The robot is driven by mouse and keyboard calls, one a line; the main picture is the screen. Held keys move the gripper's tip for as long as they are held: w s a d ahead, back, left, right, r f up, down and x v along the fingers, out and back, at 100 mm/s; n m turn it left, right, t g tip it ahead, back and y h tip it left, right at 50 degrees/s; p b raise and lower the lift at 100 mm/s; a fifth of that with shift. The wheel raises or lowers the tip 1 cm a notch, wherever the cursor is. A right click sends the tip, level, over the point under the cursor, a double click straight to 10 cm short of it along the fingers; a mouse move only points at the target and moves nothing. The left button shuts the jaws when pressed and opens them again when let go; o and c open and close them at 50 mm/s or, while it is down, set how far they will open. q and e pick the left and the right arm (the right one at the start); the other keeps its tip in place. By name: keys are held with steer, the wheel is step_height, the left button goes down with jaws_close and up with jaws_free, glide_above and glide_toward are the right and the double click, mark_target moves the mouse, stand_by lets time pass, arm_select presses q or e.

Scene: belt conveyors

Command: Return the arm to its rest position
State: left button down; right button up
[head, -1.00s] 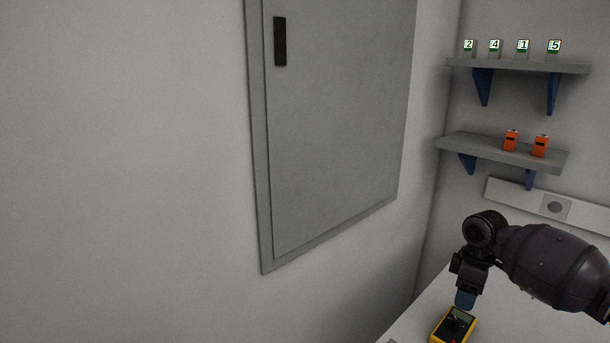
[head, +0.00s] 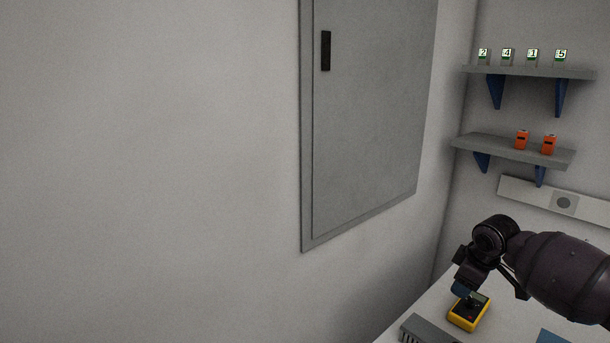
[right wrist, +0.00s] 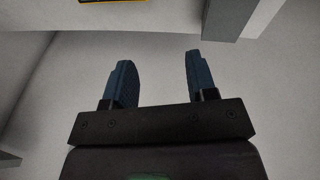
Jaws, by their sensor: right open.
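My right arm comes in from the right in the head view, with its dark gripper (head: 463,291) above the pale table near the yellow multimeter (head: 469,312). The gripper partly covers the multimeter in that view. In the right wrist view the two blue fingers of the right gripper (right wrist: 158,78) stand apart with nothing between them. A strip of yellow and black, likely the multimeter (right wrist: 115,1), shows at the top edge, beyond the fingertips. My left gripper is not in view.
A grey slotted box (head: 428,330) lies on the table (head: 402,312) at its left edge. A lower shelf (head: 512,150) holds two orange devices; an upper shelf (head: 530,71) holds several numbered blocks. A grey wall cabinet (head: 370,110) is shut. The left side shows bare wall.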

steer(key=w+a+r+t, duration=0.2)
steer(key=w+a+t, duration=0.1)
steer(key=a, duration=0.1)
steer(key=s+a+f+t+y, duration=0.45)
steer(key=s+a+t, duration=0.2)
steer(key=a, duration=0.35)
steer(key=s+d+f+m+h, duration=0.1)
steer(key=s+f+m, duration=0.1)
steer(key=s+f, duration=0.4)
steer(key=s+d+f+m+g+h, duration=0.1)
steer(key=s+f, duration=0.6)
steer(key=s, duration=0.9)
steer(key=s+d+f+m+g+h, duration=0.1)
steer(key=s+f+m, duration=0.4)
steer(key=s, duration=0.5)
steer(key=shift+s+d+f+h, duration=0.4)
steer(key=shift+d+f+h, duration=0.25)
steer(key=shift+h, duration=0.3)
